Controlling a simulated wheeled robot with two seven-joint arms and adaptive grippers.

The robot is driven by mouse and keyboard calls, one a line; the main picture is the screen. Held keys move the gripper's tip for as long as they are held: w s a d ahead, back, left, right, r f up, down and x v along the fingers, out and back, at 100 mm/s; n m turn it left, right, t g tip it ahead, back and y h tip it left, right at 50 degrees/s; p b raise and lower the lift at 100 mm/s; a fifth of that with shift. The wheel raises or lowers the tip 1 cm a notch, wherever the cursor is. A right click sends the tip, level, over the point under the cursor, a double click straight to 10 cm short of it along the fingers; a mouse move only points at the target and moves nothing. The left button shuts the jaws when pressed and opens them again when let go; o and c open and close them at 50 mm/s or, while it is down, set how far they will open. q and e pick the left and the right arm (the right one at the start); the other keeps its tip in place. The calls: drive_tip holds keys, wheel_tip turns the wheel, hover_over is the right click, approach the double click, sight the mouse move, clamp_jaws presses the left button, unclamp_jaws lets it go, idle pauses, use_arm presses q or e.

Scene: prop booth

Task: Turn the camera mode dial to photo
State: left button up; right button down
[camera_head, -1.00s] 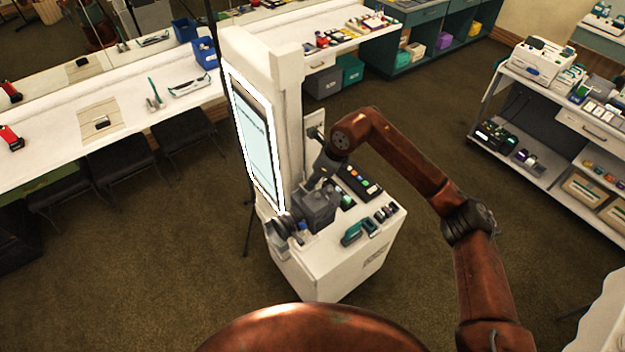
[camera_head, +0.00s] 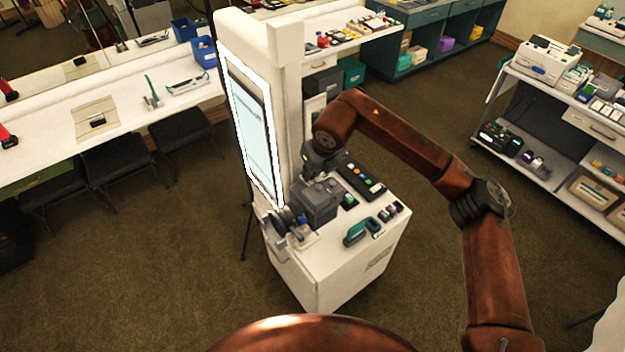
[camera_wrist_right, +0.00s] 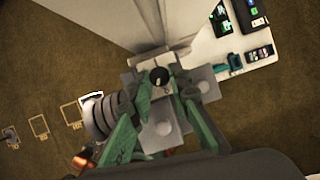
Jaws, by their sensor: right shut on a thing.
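The grey camera (camera_head: 320,207) sits on top of the white booth stand, with its round dark lens (camera_head: 284,219) toward the left. It also shows from above in the wrist view, with the ribbed lens (camera_wrist_right: 100,117) at left. A small round black-topped dial (camera_wrist_right: 159,76) is on the camera's top. My right gripper (camera_head: 314,180) is over the camera. In the wrist view its two green fingers (camera_wrist_right: 162,88) are on either side of the dial and shut on it. The dial's markings cannot be read. My left gripper is not in view.
A tall lit screen (camera_head: 255,135) on a white column stands close at the left of the camera. A black button panel (camera_head: 361,181) and a teal-handled item (camera_head: 356,232) share the stand top (camera_head: 335,250). Open carpet surrounds the stand.

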drive_tip(key=m+b, duration=0.1)
drive_tip(key=m+h+b, duration=0.1)
drive_tip(key=shift+a+f+m+b, duration=0.15)
drive_tip(key=shift+m+b, duration=0.15)
drive_tip(key=shift+b, duration=0.1)
drive_tip(key=shift+s+a+m+h+b, duration=0.1)
drive_tip(key=shift+m+h+b, duration=0.4)
drive_tip(key=shift+m+b, duration=0.75)
drive_tip(key=shift+r, duration=0.2)
drive_tip(key=c, duration=2.1)
unclamp_jaws()
drive_tip(key=v, duration=1.2)
drive_tip(key=shift+s, duration=0.3)
